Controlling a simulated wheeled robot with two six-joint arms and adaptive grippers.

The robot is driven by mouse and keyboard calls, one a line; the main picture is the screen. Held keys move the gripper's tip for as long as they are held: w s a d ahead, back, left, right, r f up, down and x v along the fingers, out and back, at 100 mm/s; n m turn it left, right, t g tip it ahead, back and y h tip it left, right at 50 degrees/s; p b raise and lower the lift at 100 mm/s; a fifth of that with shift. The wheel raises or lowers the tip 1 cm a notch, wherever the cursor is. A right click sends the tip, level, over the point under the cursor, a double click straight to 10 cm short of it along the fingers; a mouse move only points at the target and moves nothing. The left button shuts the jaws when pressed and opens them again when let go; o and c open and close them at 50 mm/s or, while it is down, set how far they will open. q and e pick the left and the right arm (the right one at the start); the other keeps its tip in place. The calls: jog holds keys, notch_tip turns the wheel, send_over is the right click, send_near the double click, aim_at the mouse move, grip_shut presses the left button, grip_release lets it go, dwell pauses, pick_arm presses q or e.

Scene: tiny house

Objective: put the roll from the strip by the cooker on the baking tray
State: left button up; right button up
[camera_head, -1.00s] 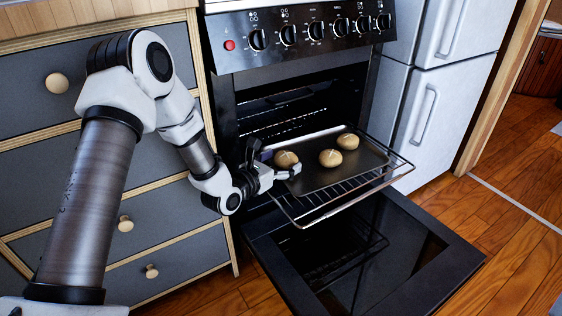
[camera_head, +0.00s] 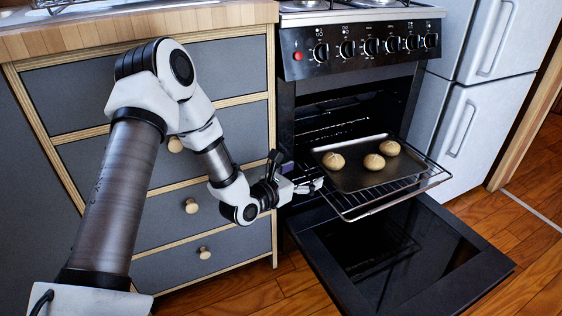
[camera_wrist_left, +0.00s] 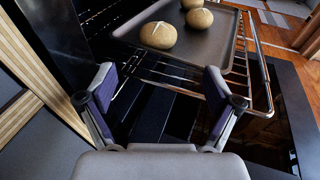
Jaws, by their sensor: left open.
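The baking tray (camera_head: 352,183) sits on the pulled-out oven rack. Three round, pale brown rolls lie on it: a left roll (camera_head: 333,161), a middle roll (camera_head: 374,162) and a right roll (camera_head: 389,148). My left gripper (camera_head: 310,178) is at the left side of the rack, just beside the tray. In the left wrist view its two fingers are spread with nothing between them, and the left roll (camera_wrist_left: 158,36) rests on the tray (camera_wrist_left: 200,50) beyond them. My right gripper is not in view. The strip by the cooker shows no roll in the part in view.
The oven door (camera_head: 400,255) hangs open, low in front of the cooker (camera_head: 360,50). The wire rack (camera_head: 400,198) juts out over it. Drawers (camera_head: 190,165) with round knobs stand left, under a wooden worktop (camera_head: 130,32). A white fridge (camera_head: 470,120) stands right.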

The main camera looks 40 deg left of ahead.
pick_arm(q)
jog(key=s+d+f+m+g+y, duration=0.1)
jog(key=s+d+f+m+g, duration=0.25)
jog(key=s+f+m, duration=0.55)
jog(key=s+d+f+m+g, duration=0.3)
jog(key=s+f+m+g, duration=0.25)
jog(key=f+m, duration=0.45)
jog(key=s+f+m+g+y, duration=0.1)
jog(key=s+f+m+g, duration=0.2)
jog(key=s+m, duration=0.4)
jog(key=s+d+f+m+g, duration=0.1)
jog(key=s+f+m+g, duration=0.3)
jog(key=s, duration=1)
jog(key=f+m, duration=0.1)
jog(key=m, duration=0.2)
jog(key=shift+d+m+y, duration=0.2)
jog(key=shift+m+y, duration=0.1)
jog(key=shift+y, duration=0.1)
jog(key=shift+w, duration=0.1)
